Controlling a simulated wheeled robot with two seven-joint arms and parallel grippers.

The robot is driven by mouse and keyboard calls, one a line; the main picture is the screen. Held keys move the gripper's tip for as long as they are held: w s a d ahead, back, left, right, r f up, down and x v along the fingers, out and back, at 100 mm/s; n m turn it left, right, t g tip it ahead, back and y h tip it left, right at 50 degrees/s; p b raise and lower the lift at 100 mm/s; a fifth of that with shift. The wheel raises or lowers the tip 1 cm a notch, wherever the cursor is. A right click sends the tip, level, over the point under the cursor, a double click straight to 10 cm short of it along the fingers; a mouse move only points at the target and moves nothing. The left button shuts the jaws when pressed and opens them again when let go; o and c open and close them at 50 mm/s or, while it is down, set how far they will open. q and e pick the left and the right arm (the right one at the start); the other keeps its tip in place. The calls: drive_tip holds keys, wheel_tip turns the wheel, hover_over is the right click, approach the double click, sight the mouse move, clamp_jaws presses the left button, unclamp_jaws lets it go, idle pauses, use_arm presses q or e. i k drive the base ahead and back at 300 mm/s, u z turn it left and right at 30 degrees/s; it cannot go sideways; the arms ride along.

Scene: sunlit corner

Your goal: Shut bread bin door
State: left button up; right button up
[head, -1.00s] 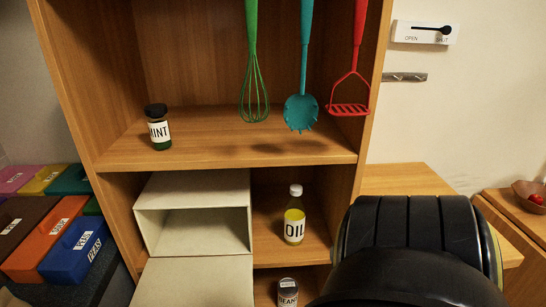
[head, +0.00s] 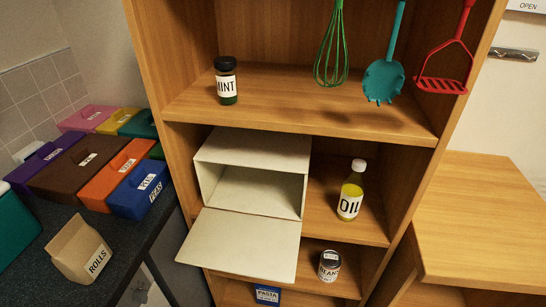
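The bread bin (head: 252,152) is a cream box on a shelf of the wooden unit, left of the oil bottle. Its door (head: 243,243) is open, folded down and sticking out in front of the bin, roughly flat. The inside of the bin looks empty. Neither of my grippers shows in the head view, so I cannot tell where they are relative to the door.
The oil bottle (head: 351,190) stands right of the bin, with the beans can (head: 329,265) and pasta box (head: 267,294) below. The mint jar (head: 226,81) and hanging utensils are above. A rolls bag (head: 78,249) stands on the dark counter at left. A wooden table (head: 487,215) is at right.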

sight(250, 246)
drive_tip(key=i, duration=0.4)
drive_tip(key=k, duration=1)
drive_tip(key=z, duration=0.75)
drive_tip(key=i, duration=0.8)
drive_tip(key=u, duration=1.45)
